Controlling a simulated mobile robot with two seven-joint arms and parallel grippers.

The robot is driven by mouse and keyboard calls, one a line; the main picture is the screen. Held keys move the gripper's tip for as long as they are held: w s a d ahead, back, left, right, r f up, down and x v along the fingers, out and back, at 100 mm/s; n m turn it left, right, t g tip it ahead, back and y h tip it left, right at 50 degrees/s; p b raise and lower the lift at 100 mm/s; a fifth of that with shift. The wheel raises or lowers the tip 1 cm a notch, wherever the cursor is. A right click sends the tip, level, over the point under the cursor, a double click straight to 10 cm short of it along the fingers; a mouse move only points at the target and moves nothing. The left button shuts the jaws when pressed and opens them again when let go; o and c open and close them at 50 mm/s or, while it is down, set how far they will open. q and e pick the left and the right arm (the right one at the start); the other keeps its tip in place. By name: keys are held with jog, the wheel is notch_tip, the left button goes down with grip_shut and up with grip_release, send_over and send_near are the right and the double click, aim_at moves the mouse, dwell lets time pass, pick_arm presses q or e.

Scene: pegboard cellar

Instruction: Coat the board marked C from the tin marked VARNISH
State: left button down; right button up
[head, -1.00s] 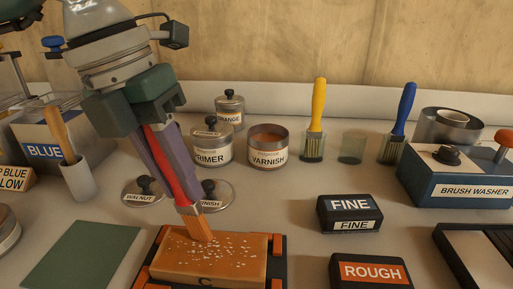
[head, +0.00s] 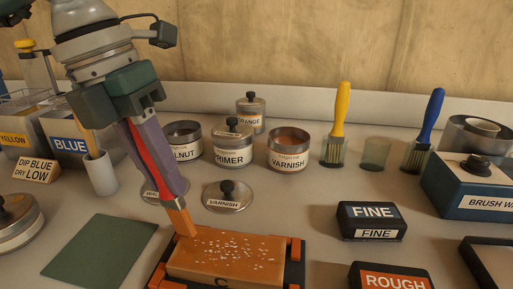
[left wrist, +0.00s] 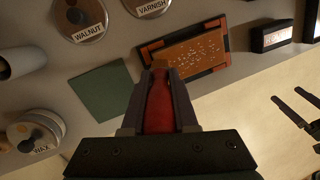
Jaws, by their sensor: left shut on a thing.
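My left gripper (head: 160,180) is shut on a red-handled brush (head: 178,218), its tip pointing down at the upper left corner of the wooden board C (head: 228,272). I cannot tell whether the tip touches. The board sits in a dark holder with orange corners, its top scattered with white flecks; it also shows in the left wrist view (left wrist: 185,65). The open VARNISH tin (head: 288,160) stands behind with orange-brown liquid; its lid (head: 228,205) lies in front of the tins. Dark prongs at the left wrist view's right edge may be my right gripper.
The PRIMER (head: 232,155) and ORANGE (head: 250,118) tins are lidded; the WALNUT tin (head: 186,152) is open. Yellow (head: 341,105) and blue (head: 432,112) brushes stand in cups. FINE (head: 372,212) and ROUGH (head: 390,278) blocks lie right of the board, a green sheet (head: 100,250) left.

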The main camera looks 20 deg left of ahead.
pick_arm(q)
jog(key=shift+s+a, duration=0.1)
jog(key=shift+a, duration=0.4)
jog(key=shift+r, duration=0.45)
notch_tip(320, 180, up, 7)
jog(key=p, duration=0.6)
jog(key=shift+f, duration=0.1)
